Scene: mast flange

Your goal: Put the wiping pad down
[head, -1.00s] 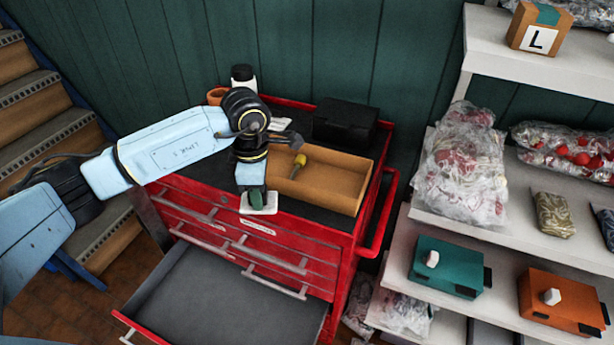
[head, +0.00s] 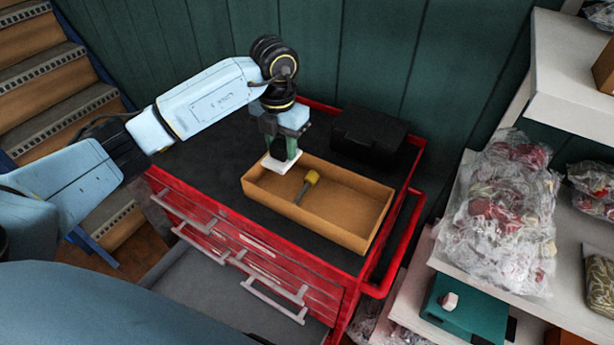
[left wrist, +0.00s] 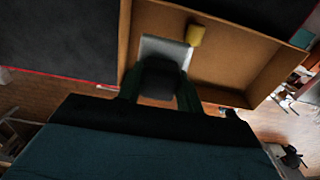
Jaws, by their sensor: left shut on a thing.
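My left gripper (head: 282,152) points down with its green fingers shut on the wiping pad (head: 283,164), a flat white pad. In the left wrist view the pad (left wrist: 165,47) is pale, with a dark block on it between the fingers (left wrist: 160,88). The pad is over the back left end of an open cardboard tray (head: 335,229), near its back wall. I cannot tell whether it touches the tray floor. My right gripper is not in view.
A yellow-headed tool (head: 306,186) lies in the tray beside the pad; the tray's right part is empty. The tray stands on the black top of a red tool cabinet (head: 255,245). A black case (head: 368,133) stands behind. Shelves (head: 450,215) with bagged goods are at right.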

